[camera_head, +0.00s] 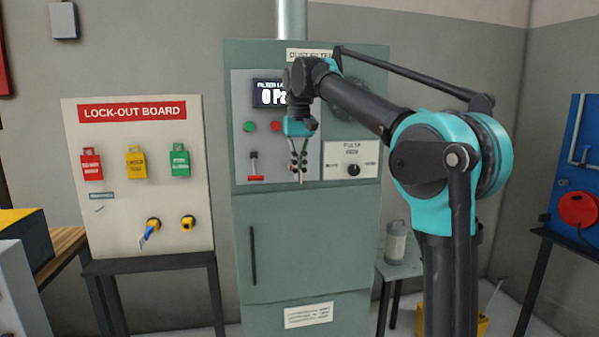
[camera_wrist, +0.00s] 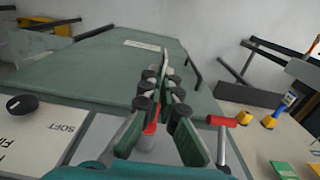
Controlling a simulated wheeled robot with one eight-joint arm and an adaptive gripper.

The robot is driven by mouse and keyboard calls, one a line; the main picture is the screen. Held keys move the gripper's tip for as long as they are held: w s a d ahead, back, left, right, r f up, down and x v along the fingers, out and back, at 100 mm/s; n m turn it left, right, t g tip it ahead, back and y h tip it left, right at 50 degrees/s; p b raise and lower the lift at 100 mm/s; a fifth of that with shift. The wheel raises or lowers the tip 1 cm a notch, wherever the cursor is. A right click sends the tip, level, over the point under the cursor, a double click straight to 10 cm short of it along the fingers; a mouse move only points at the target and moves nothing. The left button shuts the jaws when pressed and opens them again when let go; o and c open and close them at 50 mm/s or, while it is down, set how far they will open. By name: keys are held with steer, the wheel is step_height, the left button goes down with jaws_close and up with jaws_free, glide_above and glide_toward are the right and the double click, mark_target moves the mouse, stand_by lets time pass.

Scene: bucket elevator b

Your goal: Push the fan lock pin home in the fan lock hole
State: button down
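My gripper (camera_head: 300,176) points down in front of the dust filter cabinet's control panel. Its fingers come together at the tips, and nothing is clearly held there. In the wrist view, the gripper (camera_wrist: 162,78) shows its fingers close together. A red piece on a pale cylinder (camera_wrist: 147,137) shows between and behind them; I cannot tell whether it is the fan lock pin or touches the fingers. A red-handled fitting with a metal shaft (camera_head: 253,165) stands to the gripper's left; it also shows at the right of the wrist view (camera_wrist: 222,122). The fan lock hole cannot be made out.
The pulse mode knob (camera_head: 353,170) is right of the gripper. The display (camera_head: 268,95) reads 0 Pa. The lock-out board (camera_head: 140,205) stands left, with hanging tags and yellow fittings. A canister (camera_head: 396,243) rests on a small table at right. The cabinet's lower door (camera_head: 310,240) is clear.

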steer(key=c, duration=1.6)
jaws_free()
steer(key=shift+c, duration=0.2)
steer(key=shift+r, duration=0.1)
step_height(320, 180, up, 12)
steer(key=shift+w+f, duration=0.1)
steer(key=shift+f, duration=0.1)
